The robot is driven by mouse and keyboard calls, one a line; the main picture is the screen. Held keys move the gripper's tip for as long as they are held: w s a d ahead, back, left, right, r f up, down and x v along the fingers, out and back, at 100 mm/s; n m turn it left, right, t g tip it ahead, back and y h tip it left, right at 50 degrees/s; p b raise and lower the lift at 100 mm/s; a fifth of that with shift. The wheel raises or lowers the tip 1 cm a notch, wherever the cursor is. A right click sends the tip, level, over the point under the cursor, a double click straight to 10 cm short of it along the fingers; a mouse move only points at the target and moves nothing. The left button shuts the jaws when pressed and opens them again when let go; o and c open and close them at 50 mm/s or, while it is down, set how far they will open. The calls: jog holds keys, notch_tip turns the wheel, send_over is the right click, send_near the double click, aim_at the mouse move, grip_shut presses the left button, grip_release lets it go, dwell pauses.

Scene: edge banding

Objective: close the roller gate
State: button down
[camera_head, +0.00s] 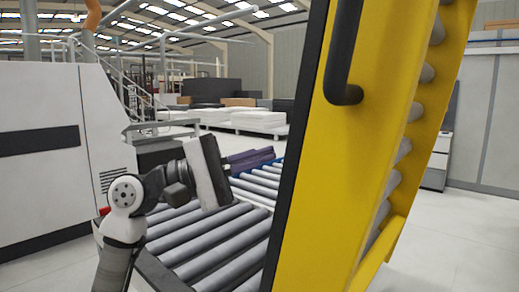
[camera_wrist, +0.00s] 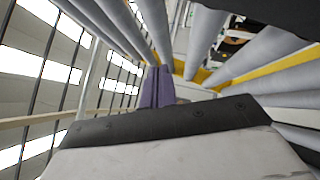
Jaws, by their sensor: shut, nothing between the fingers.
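The roller gate (camera_head: 352,150) is a yellow frame standing steeply raised and slightly tilted at the right of the head view. A black handle (camera_head: 345,92) is on its near face, and grey rollers (camera_head: 402,150) show along its right side. My gripper (camera_head: 252,158) is left of the gate, above the roller conveyor, with its purple fingers together and empty. The gripper and the gate appear apart in the head view, but the depth between them is unclear. The purple fingers (camera_wrist: 157,88) also show in the wrist view, with grey rollers and a yellow strip (camera_wrist: 255,62) beyond.
The roller conveyor (camera_head: 215,240) runs beneath my arm and behind the gate. A white machine cabinet (camera_head: 45,160) stands at the left. Stacked pale boards (camera_head: 245,120) lie further back. The floor at the right (camera_head: 450,245) is clear, with grey cabinets (camera_head: 485,120) behind.

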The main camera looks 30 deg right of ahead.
jog(key=s+d+r+p, duration=0.3)
jog(key=s+d, duration=0.3)
jog(key=d, duration=0.2)
jog(key=shift+d+r+p, duration=0.15)
jog(key=shift+r+p, duration=0.25)
jog(key=shift+p, duration=0.2)
